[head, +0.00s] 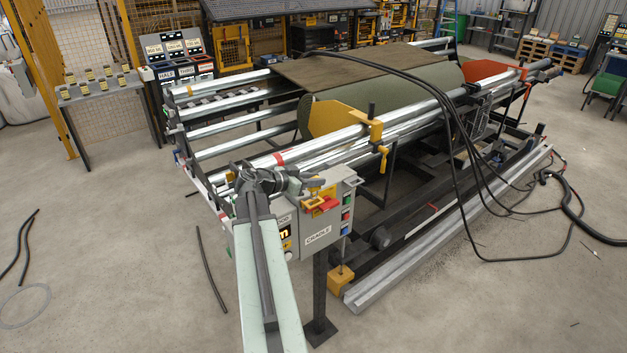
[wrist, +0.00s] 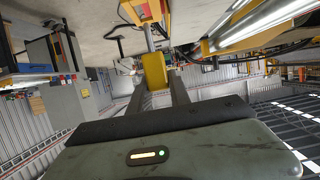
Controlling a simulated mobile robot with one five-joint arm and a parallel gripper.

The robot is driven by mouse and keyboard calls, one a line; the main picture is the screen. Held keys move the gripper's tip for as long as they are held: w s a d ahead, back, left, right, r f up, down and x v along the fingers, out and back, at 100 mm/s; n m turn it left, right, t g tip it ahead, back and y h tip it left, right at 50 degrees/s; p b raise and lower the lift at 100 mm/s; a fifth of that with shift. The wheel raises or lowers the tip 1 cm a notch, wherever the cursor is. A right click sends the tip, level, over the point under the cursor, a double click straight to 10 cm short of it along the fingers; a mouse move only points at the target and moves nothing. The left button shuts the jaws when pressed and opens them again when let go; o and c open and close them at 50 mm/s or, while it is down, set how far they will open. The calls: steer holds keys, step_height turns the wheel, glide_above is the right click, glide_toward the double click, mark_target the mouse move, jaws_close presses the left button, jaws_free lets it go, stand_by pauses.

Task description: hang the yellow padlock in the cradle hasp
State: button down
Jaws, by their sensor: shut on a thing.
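The yellow padlock (wrist: 154,72) is between the two fingertips of my gripper (wrist: 157,86) in the wrist view. My gripper is shut on its body, and its grey shackle points toward the top of the picture. In the head view my gripper (head: 308,184) is at the top of the grey box labelled CRADLE (head: 318,236). The cradle hasp, a red handle on a yellow plate (head: 322,204), is on the box's front, just below my gripper. A yellow and red part (wrist: 143,11) lies beyond the shackle in the wrist view. I cannot tell whether the shackle passes through the hasp.
Buttons line the box's right side, including a green one (head: 346,215). Metal rollers (head: 380,128) and a green turf roll (head: 400,85) lie behind. A yellow clamp (head: 376,130) sits on the near roller. Black cables (head: 455,150) hang at right. The front floor is mostly clear.

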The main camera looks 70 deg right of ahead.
mark_target(314, 192)
steer(key=shift+f+b, duration=2.55)
steer(key=c, duration=1.1)
jaws_free()
steer(key=p+v, duration=0.2)
steer(key=v, duration=0.5)
steer(key=shift+w+a+r+p, duration=0.15)
steer(key=shift+a+p, duration=0.15)
steer(key=shift+p, duration=0.05)
